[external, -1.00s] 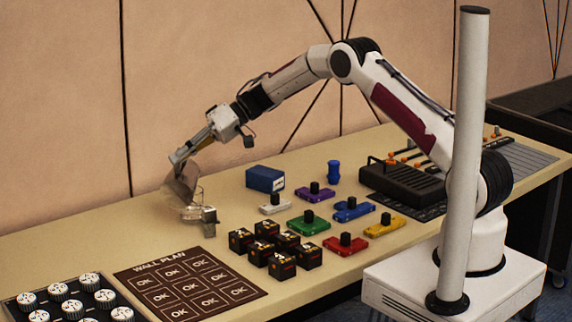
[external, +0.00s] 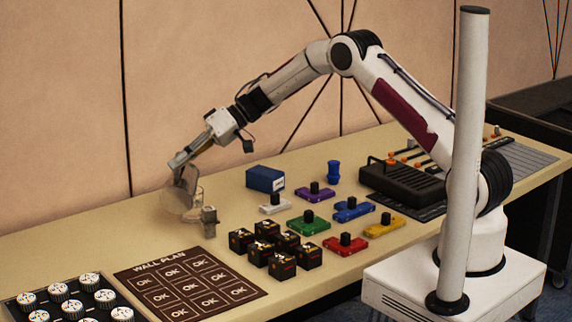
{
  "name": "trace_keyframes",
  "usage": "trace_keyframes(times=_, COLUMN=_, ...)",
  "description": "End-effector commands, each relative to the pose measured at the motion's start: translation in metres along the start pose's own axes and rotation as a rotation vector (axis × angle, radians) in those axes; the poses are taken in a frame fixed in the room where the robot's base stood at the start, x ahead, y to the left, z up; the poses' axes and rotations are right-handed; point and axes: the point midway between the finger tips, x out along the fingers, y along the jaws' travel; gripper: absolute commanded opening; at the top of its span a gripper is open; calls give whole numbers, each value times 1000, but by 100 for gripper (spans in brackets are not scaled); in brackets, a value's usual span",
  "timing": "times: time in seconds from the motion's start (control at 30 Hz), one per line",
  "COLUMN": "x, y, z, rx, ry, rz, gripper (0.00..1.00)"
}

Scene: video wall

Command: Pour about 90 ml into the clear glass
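My gripper (external: 181,165) is at the left of the table, pointing down and left. It appears shut on a clear, see-through vessel (external: 174,204), which hangs tilted just below the fingers, low over the table. Faint clear outlines overlap at its right side, and I cannot tell the standing clear glass apart from the held vessel there. No liquid level can be read at this size. A small grey metal block-like thing (external: 209,222) stands close to the right of the vessel.
A brown WALL PLAN board (external: 190,286) and a knob panel (external: 70,300) lie in front. Several black cubes (external: 268,244) and coloured knob modules (external: 308,224) stand to the right, with a blue box (external: 265,179) and blue cylinder (external: 333,171) behind. The table's far left is clear.

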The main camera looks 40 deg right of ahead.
Motion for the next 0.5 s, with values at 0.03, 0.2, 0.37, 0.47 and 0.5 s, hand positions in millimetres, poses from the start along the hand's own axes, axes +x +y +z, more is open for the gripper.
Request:
trace_keyframes(times=0.03, x=3, y=-5, z=3, rx=-19, ry=-2, rz=16, gripper=0)
trace_keyframes(times=0.2, x=14, y=-10, z=17, rx=-100, ry=-13, rz=90, gripper=0)
trace_keyframes(times=0.37, x=20, y=-10, z=26, rx=-162, ry=-18, rz=148, gripper=0)
trace_keyframes(times=0.47, x=20, y=-8, z=26, rx=-165, ry=-18, rz=152, gripper=0)
trace_keyframes(times=0.5, x=20, y=-8, z=26, rx=-165, ry=-18, rz=151, gripper=0)
